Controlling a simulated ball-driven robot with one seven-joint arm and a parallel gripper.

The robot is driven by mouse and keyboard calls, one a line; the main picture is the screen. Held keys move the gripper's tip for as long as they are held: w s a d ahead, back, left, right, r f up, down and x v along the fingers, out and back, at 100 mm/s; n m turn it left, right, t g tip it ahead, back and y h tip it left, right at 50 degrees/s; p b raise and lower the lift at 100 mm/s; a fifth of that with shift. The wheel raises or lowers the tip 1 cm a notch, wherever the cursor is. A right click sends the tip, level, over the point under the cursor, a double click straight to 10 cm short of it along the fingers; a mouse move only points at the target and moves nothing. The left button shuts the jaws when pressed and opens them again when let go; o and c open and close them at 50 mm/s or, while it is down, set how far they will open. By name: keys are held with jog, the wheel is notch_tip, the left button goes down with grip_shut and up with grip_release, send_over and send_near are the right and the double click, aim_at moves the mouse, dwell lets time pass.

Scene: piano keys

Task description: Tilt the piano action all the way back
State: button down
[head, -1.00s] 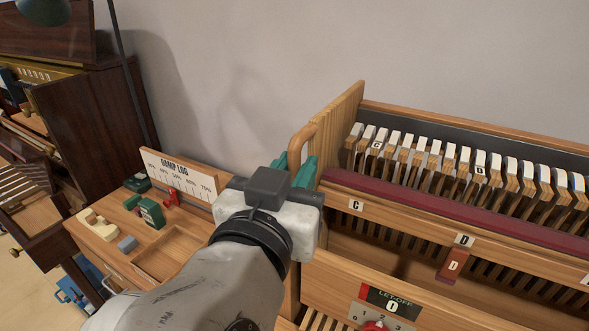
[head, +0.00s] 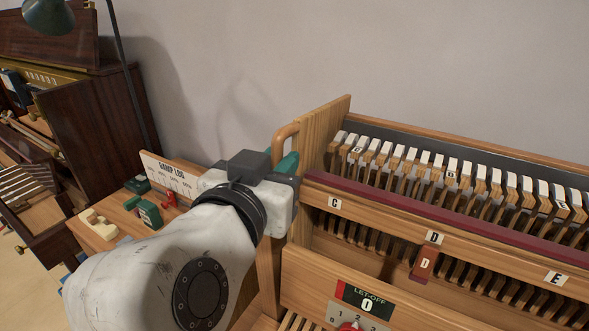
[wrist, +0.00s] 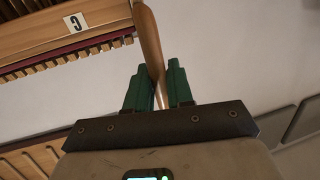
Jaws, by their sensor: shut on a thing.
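The piano action (head: 425,217) is a wooden frame with a row of white-topped hammers, a dark red rail and letter labels, on the right in the head view. A curved wooden handle (head: 282,142) stands at its left end, beside the end board (head: 322,130). My gripper (head: 287,165) is at this handle, its green fingers largely hidden behind its own body. In the wrist view, the green fingers (wrist: 158,88) are shut on the handle (wrist: 149,42), one on each side. The action's lower left joint is hidden by my arm.
A let-off box (head: 362,298) with a red knob is in front of the action. A bench with a damp log board (head: 172,172) and small green blocks (head: 148,211) lies to the left. A dark upright piano (head: 95,115) stands at far left. A plain wall is behind.

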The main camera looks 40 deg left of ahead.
aim_at(303, 117)
jog(key=shift+w+a+r+g+p, duration=0.15)
jog(key=shift+w+r+g+p, duration=0.15)
jog(key=shift+w+r+p, duration=0.4)
jog(key=shift+w+a+r+g+p, duration=0.15)
jog(key=shift+w+r+g+p, duration=0.2)
jog(key=shift+p, duration=0.5)
jog(key=w+p, duration=0.1)
jog(key=w+r+g+h+p, duration=0.1)
jog(key=p, duration=0.1)
jog(key=w+r+g+p, duration=0.1)
jog(key=w+p, duration=0.1)
jog(key=shift+a+m, duration=0.4)
jog(key=shift+w+a+f+g+h+p, duration=0.15)
jog(key=shift+w+g+h+p, duration=0.2)
jog(key=shift+w+p, duration=0.2)
jog(key=c, duration=1.2)
grip_release()
jog(key=shift+o, duration=0.2)
jog(key=shift+s, duration=0.1)
jog(key=b+v, duration=0.2)
jog(key=v, duration=0.8)
jog(key=shift+s+d, duration=0.2)
